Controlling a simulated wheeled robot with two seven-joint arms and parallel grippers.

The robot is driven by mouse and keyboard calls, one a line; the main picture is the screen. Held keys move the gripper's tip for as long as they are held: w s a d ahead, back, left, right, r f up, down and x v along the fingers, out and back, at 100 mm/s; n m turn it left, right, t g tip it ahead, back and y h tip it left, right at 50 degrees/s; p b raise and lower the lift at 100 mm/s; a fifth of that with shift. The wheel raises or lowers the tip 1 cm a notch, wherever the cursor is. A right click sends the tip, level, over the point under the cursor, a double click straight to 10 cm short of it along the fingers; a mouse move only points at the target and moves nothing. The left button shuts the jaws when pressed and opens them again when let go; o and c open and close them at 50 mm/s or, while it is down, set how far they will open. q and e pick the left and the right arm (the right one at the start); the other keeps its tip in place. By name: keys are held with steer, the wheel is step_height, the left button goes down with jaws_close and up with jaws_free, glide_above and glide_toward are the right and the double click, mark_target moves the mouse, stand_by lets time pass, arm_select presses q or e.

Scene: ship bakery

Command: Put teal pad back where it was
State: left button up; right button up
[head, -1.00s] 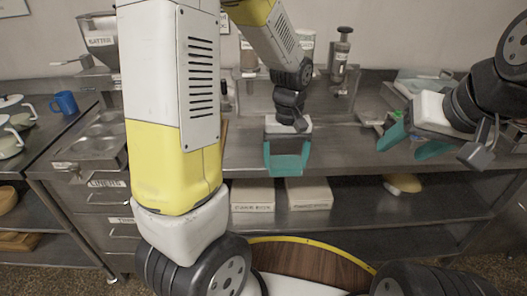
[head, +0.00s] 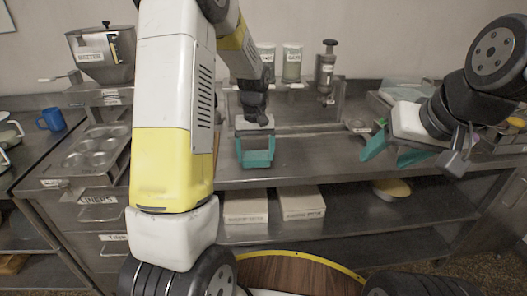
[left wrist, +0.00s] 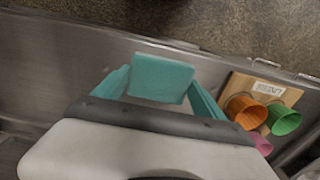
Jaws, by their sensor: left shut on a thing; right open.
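The teal pad (left wrist: 162,78) is a flat, squarish block held between the two teal fingers of my left gripper in the left wrist view. In the head view, my left gripper (head: 256,152) points down over the front part of the steel counter, and the pad (head: 257,159) spans its fingertips. The pad and fingers are nearly the same colour, so their edges blend there. My right gripper (head: 394,153) hangs over the right side of the counter, open and empty, its teal fingers apart.
In the left wrist view, a wooden board (left wrist: 237,83) holds an orange cup (left wrist: 245,110), a green cup (left wrist: 284,119) and a pink cup (left wrist: 261,144). A muffin tin (head: 95,150) and batter dispenser (head: 103,52) stand left. Two boxes (head: 245,207) (head: 301,203) sit on the shelf below.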

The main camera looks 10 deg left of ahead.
mark_target(255, 154)
arm_select(q)
steer(key=shift+w+a, duration=0.2)
steer(key=shift+w, duration=0.1)
steer(key=shift+w+f, duration=0.1)
steer(key=shift+f, duration=1.7)
steer(key=shift+f, duration=0.1)
steer(key=o, duration=1.4)
